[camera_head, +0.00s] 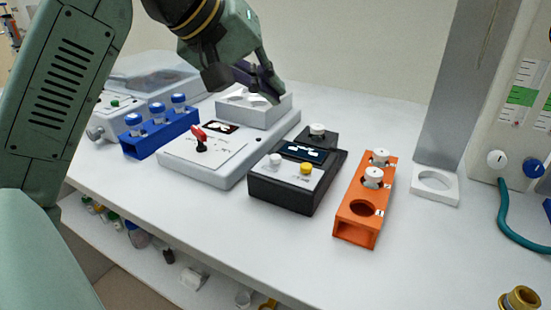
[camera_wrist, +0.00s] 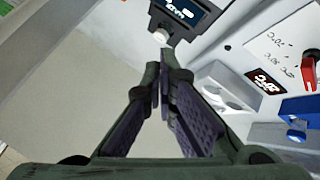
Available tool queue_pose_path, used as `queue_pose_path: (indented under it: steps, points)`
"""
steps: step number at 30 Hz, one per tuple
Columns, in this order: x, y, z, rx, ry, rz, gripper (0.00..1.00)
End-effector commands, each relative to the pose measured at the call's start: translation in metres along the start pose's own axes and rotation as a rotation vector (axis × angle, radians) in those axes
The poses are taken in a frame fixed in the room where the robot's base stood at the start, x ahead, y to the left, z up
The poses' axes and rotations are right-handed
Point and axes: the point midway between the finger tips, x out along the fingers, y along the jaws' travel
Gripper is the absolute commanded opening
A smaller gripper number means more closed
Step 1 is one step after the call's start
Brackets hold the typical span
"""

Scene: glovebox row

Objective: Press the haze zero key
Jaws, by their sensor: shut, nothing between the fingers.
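The black meter (camera_head: 298,170) with a dark display stands in the middle of the bench in the head view. On its front face are a white key (camera_head: 275,160) and a yellow key (camera_head: 306,168); their labels are too small to read. A white round cap (camera_head: 317,130) is on its back part. In the wrist view the black meter (camera_wrist: 185,22) is at the top edge, partly cut off, with a white cap (camera_wrist: 160,37). My gripper (camera_head: 272,88) is shut and empty. It is above the grey device's raised block, behind and left of the meter. It also shows in the wrist view (camera_wrist: 163,65).
A grey device (camera_head: 228,180) with a red lever (camera_head: 199,133) is left of the meter. A blue rack (camera_head: 160,138) with capped vials is further left. An orange rack (camera_head: 352,222) with white-capped vials is right. A grey post (camera_head: 450,90) stands beyond.

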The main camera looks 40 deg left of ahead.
Motion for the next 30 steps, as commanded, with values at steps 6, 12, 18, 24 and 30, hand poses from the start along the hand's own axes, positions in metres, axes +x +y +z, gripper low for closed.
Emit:
queue_pose_path:
  steps: [6, 12, 18, 24, 30]
  points:
    - [0.022, -0.016, 0.017, -0.001, 0.0, 0.0, 0.0]
    - [0.043, -0.031, 0.032, -0.001, 0.0, 0.001, 0.0]
    - [0.054, -0.039, 0.04, 0.0, 0.0, 0.001, 0.0]
    - [0.055, -0.04, 0.04, 0.0, 0.001, 0.001, 0.0]
    - [0.055, -0.04, 0.04, 0.0, 0.0, 0.001, 0.0]
